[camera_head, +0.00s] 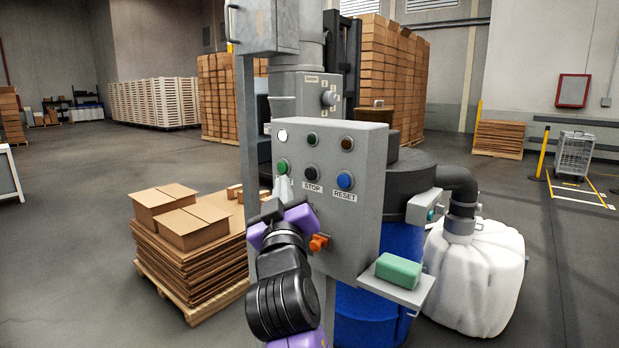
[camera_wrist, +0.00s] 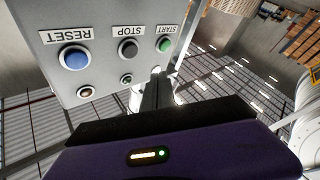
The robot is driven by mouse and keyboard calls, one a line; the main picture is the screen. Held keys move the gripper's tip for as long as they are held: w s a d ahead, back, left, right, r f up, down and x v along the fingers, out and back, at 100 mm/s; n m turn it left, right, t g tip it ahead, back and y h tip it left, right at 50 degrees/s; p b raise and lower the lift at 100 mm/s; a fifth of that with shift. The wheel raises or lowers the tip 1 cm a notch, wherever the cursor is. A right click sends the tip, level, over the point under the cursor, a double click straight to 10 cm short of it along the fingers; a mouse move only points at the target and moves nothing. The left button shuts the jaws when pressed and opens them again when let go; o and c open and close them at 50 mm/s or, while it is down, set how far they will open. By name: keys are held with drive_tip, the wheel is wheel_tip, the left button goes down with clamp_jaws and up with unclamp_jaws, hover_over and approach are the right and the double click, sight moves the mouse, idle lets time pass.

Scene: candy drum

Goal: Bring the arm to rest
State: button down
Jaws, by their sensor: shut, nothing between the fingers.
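My arm reaches up in front of the grey control panel (camera_head: 350,190) in the head view. My gripper (camera_head: 283,184) is shut and empty, with its fingertips by the panel's left side, just below the green START button (camera_head: 282,166). In the wrist view my gripper (camera_wrist: 157,82) points at the panel near the START button (camera_wrist: 163,45). I cannot tell whether the tips touch the panel. The black STOP button (camera_head: 312,171) and the blue RESET button (camera_head: 345,180) are uncovered. The START label is hidden in the head view.
An orange knob (camera_head: 318,243) sticks out low on the panel, close to my wrist. A shelf (camera_head: 412,292) with a green block (camera_head: 398,270) juts out at lower right. A blue drum (camera_head: 375,300) stands behind. Cartons on a pallet (camera_head: 190,230) are at left.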

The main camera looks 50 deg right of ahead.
idle(0.8)
drive_tip(key=s+a+f+n+t+y, duration=0.3)
drive_tip(key=s+a+f+y, duration=0.25)
drive_tip(key=a+f, duration=0.25)
drive_tip(key=s+a+f+n+t+y, duration=0.2)
drive_tip(key=s+a+f+t+y, duration=0.2)
drive_tip(key=a+f+y, duration=0.3)
drive_tip(key=s+a+f+g+y, duration=0.1)
drive_tip(key=s+a+f+g, duration=0.1)
drive_tip(key=s+f, duration=0.4)
drive_tip(key=s+a+f+m+g, duration=0.1)
drive_tip(key=s+a+f+g, duration=0.2)
drive_tip(key=s, duration=1)
drive_tip(key=s+a+f+g+y, duration=0.1)
drive_tip(key=s+a+f+g, duration=0.1)
drive_tip(key=s+f, duration=0.6)
drive_tip(key=s+a, duration=0.1)
drive_tip(key=s, duration=0.1)
drive_tip(key=shift+s+f+m+y, duration=0.3)
drive_tip(key=shift+f+y, duration=0.05)
drive_tip(key=shift+f, duration=0.05)
